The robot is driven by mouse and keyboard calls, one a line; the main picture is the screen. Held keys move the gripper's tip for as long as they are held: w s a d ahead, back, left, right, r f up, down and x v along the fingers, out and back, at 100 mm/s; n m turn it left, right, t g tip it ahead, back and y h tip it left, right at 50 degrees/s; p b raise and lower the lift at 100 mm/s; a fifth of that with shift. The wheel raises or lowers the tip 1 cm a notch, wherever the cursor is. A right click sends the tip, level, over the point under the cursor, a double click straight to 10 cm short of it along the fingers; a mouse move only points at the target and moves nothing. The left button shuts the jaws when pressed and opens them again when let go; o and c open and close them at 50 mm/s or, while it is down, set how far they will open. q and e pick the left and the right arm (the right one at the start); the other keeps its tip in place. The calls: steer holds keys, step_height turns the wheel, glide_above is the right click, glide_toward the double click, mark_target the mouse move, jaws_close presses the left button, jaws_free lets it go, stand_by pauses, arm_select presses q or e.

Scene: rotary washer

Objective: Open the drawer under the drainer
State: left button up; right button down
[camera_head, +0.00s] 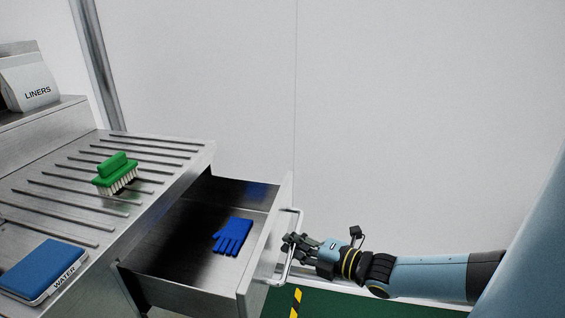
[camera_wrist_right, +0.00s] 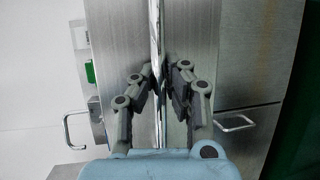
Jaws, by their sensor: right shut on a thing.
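The drawer (camera_head: 259,241) under the drainer (camera_head: 75,205) stands pulled out in the head view, with its inside showing. A blue glove (camera_head: 233,236) lies on its floor. My right gripper (camera_head: 290,245) is at the drawer's bar handle (camera_head: 284,272), shut on it. In the right wrist view the handle (camera_wrist_right: 156,40) runs upright between the two fingers of my right gripper (camera_wrist_right: 164,80). My left gripper is in neither view.
On the ribbed drainer top are a green brush (camera_head: 115,168) and a blue item marked WATER (camera_head: 42,268). A LINERS bag (camera_head: 28,82) stands on the raised block at the left. A bare wall is behind. Another handle (camera_wrist_right: 235,123) shows in the right wrist view.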

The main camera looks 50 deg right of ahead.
stand_by(0.3)
steer(key=c, duration=1.3)
jaws_free()
steer(key=shift+c, duration=0.2)
steer(key=shift+s, duration=0.1)
steer(key=s+r, duration=0.2)
steer(key=s, duration=0.9)
steer(key=shift+s, duration=0.35)
steer(key=shift+r, duration=0.1)
